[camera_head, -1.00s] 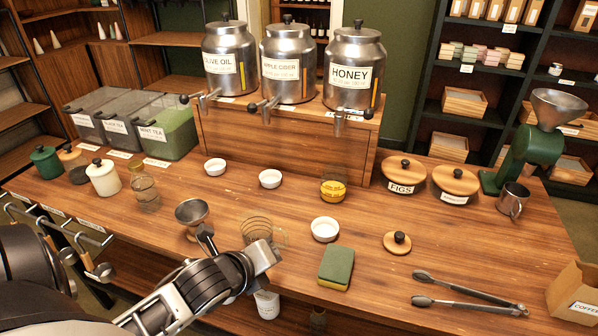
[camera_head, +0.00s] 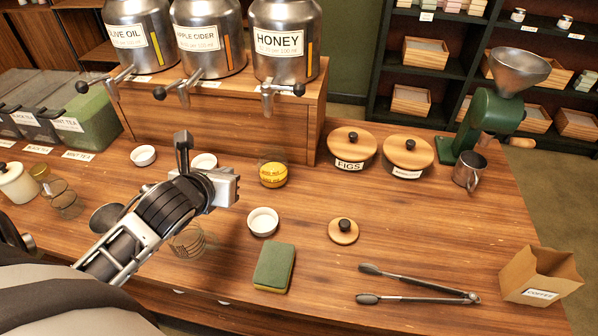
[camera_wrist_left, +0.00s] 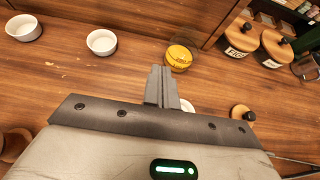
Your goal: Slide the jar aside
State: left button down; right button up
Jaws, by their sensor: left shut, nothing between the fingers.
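A small glass jar with a yellow band or yellow contents (camera_head: 273,175) stands upright on the wooden counter, below the tap of the HONEY dispenser. It also shows in the left wrist view (camera_wrist_left: 179,57), just beyond the fingertips. My left gripper (camera_head: 232,184) is shut and empty, to the left of the jar in the head view, with a gap between them. Its closed fingers (camera_wrist_left: 161,75) point toward the jar in the wrist view. I cannot tell exactly how high the fingertips are above the counter. My right gripper is not in view.
White bowls (camera_head: 263,221) stand near the jar, one partly behind my left gripper. A FIGS canister (camera_head: 351,148) is to the right. A lid (camera_head: 343,231), sponge (camera_head: 274,268), tongs (camera_head: 418,288) and coffee bag (camera_head: 540,275) lie nearer. Counter between jar and canister is clear.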

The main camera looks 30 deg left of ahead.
pick_arm(q)
send_near(246, 193)
jog(key=shift+w+a+r, duration=0.2)
jog(key=shift+w+r, duration=0.05)
jog(key=shift+w, duration=0.35)
jog(key=shift+w+a+r, duration=0.15)
jog(key=shift+w+r, duration=0.1)
jog(key=shift+w, duration=0.4)
jog(key=shift+w+a+r, duration=0.2)
jog(key=shift+w+r, duration=0.05)
jog(key=shift+w, duration=0.35)
jog(key=shift+x, duration=2.8)
jog(key=shift+w+a+f, duration=0.1)
jog(key=shift+w+a, duration=0.1)
jog(key=shift+w, duration=0.45)
jog(key=shift+w+a+r, duration=0.1)
jog(key=shift+w+a, duration=0.1)
jog(key=shift+w, duration=0.5)
jog(key=shift+w+a+f, duration=0.1)
jog(key=shift+w+a, duration=0.15)
jog(key=shift+w, duration=0.4)
jog(key=shift+w+d, duration=0.65)
jog(key=shift+d, duration=1.4)
jog(key=shift+w+d, duration=0.7)
jog(key=shift+d, duration=1.35)
jog(key=shift+w+d, duration=0.65)
jog(key=shift+d, duration=1.4)
jog(key=shift+a, duration=0.1)
